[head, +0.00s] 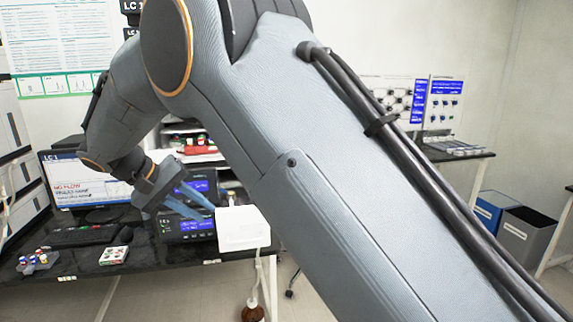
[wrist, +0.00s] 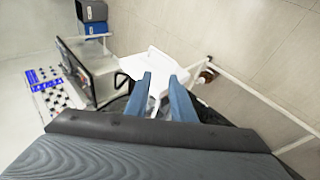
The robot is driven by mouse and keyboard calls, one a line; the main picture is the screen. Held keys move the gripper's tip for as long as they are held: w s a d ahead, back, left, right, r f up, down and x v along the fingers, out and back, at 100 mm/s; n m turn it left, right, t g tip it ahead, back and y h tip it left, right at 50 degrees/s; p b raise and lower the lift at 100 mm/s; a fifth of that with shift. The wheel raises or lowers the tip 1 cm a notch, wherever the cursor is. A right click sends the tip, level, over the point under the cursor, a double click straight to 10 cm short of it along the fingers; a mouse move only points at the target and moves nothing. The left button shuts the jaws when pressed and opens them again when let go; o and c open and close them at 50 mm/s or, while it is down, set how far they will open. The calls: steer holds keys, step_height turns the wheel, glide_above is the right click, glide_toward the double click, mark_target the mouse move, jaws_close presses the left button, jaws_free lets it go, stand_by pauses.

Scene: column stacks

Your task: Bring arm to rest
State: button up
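My gripper (head: 207,212) has two blue fingers and hangs above the black bench at the left of the head view. Its fingers are spread, and they also show in the wrist view (wrist: 160,77). A white box (head: 243,229) sits at the bench's right end, just right of the fingertips in the head view. In the wrist view a white object (wrist: 158,62) shows beyond and between the fingers. I cannot tell whether the fingers touch it; it does not look gripped. My arm is bent and crosses most of the head view.
The black bench (head: 75,262) carries a monitor (head: 85,180), a keyboard (head: 80,236), a vial rack (head: 38,262), a white tray (head: 115,256) and a dark instrument (head: 188,228). A brown bottle (head: 253,312) stands below. Blue and grey bins (head: 526,238) stand at the right.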

steer(key=s+d+f+g+y+b, duration=0.1)
steer(key=d+f, duration=0.3)
steer(key=d, duration=0.5)
steer(key=s+d+f+m+g+y+b, duration=0.1)
steer(key=d+f+g+b, duration=0.15)
steer(key=d, duration=0.55)
steer(key=s+d+f+g+y+b, duration=0.15)
steer(key=d+f, duration=0.25)
steer(key=d, duration=0.5)
steer(key=s+d+f+m+y+b, duration=0.1)
steer(key=s+d+f+m, duration=0.1)
steer(key=s+d+f, duration=0.2)
steer(key=s+d+f+m+t+y+b, duration=0.1)
steer(key=s+d+f, duration=0.4)
steer(key=s+d, duration=0.5)
steer(key=shift+s+d+m+y+b, duration=0.3)
steer(key=shift+d+m+y+b, duration=0.25)
steer(key=shift+y+b, duration=0.1)
steer(key=shift+f, duration=0.1)
